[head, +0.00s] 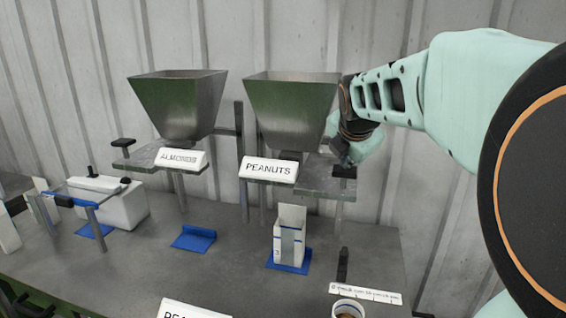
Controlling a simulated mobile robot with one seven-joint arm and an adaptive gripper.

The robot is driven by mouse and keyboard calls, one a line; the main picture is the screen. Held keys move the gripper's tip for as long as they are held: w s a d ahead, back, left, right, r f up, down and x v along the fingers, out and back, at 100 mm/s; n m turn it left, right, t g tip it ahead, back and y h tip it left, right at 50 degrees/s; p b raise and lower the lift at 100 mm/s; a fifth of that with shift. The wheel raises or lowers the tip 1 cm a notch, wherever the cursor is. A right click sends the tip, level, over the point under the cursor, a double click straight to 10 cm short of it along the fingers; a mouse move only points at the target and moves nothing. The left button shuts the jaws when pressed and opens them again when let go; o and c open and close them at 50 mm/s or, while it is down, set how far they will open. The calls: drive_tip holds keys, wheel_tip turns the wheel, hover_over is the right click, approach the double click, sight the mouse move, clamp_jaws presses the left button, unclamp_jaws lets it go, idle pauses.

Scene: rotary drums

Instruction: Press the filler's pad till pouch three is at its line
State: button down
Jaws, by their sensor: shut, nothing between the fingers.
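The filler labelled PEANUTS is a grey metal hopper (290,112) on a shelf with a white sign (269,168). A small black pad (344,171) sits on the right end of its shelf. My gripper (341,158) is shut and empty, fingers pointing down right at the pad; I cannot tell whether it touches or presses it. A white pouch (302,248) stands upright and open on a blue base (287,267) below the hopper. It has blue lines, a grey strip and a small blue mark that looks like a 3. Its fill level is not clear.
An ALMONDS hopper (178,100) with its own black pad (123,142) stands to the left. An empty blue base (193,238) is below it. A white sealer-like device (108,203) is further left. A cup (347,309) and white scale strip (366,293) are at the front right.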

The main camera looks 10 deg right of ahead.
drive_tip(key=shift+f+b, duration=0.45)
drive_tip(key=shift+f, duration=0.35)
idle(0.6)
drive_tip(key=shift+r+p, duration=1.85)
drive_tip(key=shift+r, duration=0.3)
drive_tip(key=shift+r, duration=0.1)
wheel_tip(320, 180, up, 5)
drive_tip(key=p, duration=0.4)
